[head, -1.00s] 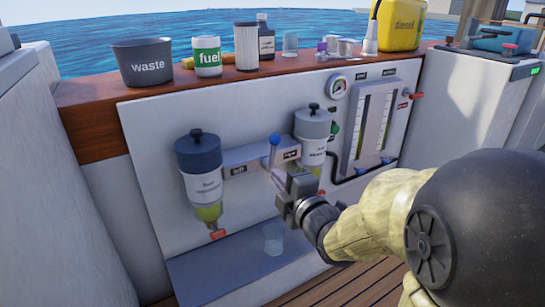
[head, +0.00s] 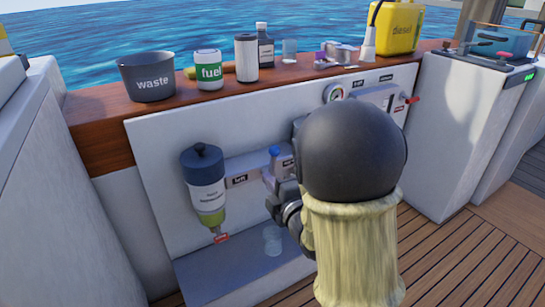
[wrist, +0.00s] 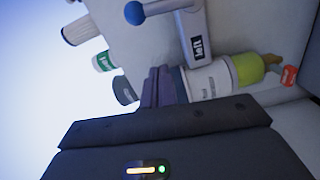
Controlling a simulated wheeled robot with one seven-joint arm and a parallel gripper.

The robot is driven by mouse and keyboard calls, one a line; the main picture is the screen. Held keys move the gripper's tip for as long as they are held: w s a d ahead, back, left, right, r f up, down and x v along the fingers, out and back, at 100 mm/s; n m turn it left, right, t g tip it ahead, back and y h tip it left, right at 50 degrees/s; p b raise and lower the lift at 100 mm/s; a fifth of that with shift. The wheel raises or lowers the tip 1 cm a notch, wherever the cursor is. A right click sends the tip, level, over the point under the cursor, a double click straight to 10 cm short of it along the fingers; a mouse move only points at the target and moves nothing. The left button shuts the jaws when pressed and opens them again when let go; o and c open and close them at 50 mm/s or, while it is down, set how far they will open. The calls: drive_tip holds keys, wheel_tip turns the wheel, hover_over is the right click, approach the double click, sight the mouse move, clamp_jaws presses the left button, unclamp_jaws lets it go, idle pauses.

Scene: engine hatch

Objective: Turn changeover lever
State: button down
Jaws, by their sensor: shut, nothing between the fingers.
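The changeover lever's blue knob (head: 274,151) stands above the grey bracket (head: 246,168) between the filters, beside my gripper. In the wrist view the knob (wrist: 134,12) and part of its grey lever arm (wrist: 168,5) show at the top edge. The bracket's "left" label (wrist: 199,47) is there too. My gripper (head: 268,180) is just below the knob in the head view, partly hidden by my arm. In the wrist view its fingertips (wrist: 160,84) are together and empty, apart from the knob. Whether the gripper touches the lever lower down cannot be told.
The left filter (head: 205,190) with a dark cap hangs close to the gripper. My arm hides the right filter. A clear cup (head: 272,240) stands on the lower ledge.

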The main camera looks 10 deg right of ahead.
sight(271, 163)
drive_tip(key=shift+w+a+r+p, duration=0.15)
drive_tip(key=shift+w+p, duration=0.2)
drive_tip(key=shift+p, duration=1.3)
drive_tip(key=p, duration=0.3)
drive_tip(key=shift+w, duration=0.1)
drive_tip(key=w+d+f+b, duration=0.1)
drive_tip(key=w+d+b, duration=0.1)
drive_tip(key=w, duration=0.4)
drive_tip(key=shift+w+d+b, duration=0.15)
drive_tip(key=shift+w+b, duration=0.2)
drive_tip(key=shift+b, duration=0.3)
drive_tip(key=shift+w, duration=0.1)
